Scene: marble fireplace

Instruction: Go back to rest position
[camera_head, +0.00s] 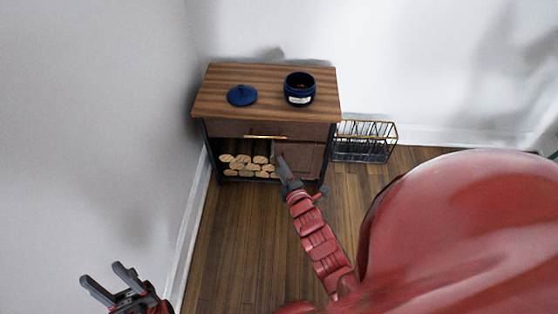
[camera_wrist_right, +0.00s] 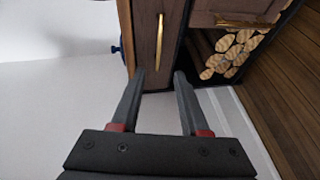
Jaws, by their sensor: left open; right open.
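My left gripper (camera_head: 102,274) is open and empty, low at the left edge of the head view, near the white wall. My right gripper (camera_head: 284,168) reaches toward the front of the small wooden cabinet (camera_head: 215,108), near its lower door (camera_head: 308,158). In the right wrist view the right gripper (camera_wrist_right: 159,74) is open, with nothing between its fingers. The fingertips overlap the lower end of the drawer front in that view; whether they touch it cannot be told.
On the cabinet top stand a blue jar (camera_head: 299,100) and a blue lid (camera_head: 242,96). Logs (camera_head: 247,166) fill the left lower compartment. A black wire rack (camera_head: 362,150) with a gold rim stands right of the cabinet. Wooden floor (camera_head: 235,235) is clear in front.

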